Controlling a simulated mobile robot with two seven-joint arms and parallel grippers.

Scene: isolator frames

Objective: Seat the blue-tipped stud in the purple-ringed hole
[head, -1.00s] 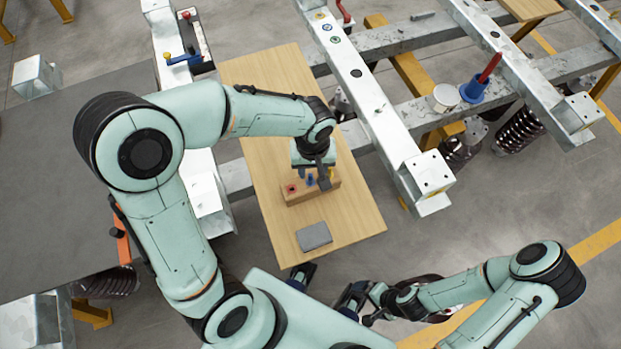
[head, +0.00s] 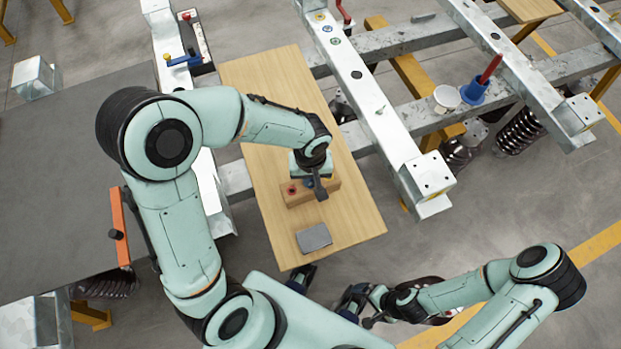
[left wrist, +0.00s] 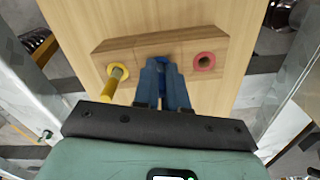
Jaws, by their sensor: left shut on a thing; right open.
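A wooden block (head: 328,190) lies on the wooden board, with yellow, blue and red rings on its top in the left wrist view (left wrist: 131,53). My left gripper (head: 319,188) is over the block's middle. Its fingers (left wrist: 163,80) are shut on the blue-tipped stud (left wrist: 162,60), which stands at the block's blue-ringed middle hole and is mostly hidden by the fingers. My right gripper (head: 345,300) is open and empty near my base. Small coloured rings (head: 331,35) lie on the near beam; I cannot pick out a purple one.
A yellow stud (left wrist: 112,82) stands in the block's yellow-ringed hole; the red-ringed hole (left wrist: 204,61) has no stud standing in it. A grey pad (head: 314,238) lies on the board (head: 262,90). A white cup (head: 447,97) and a blue holder (head: 473,92) stand on the frame.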

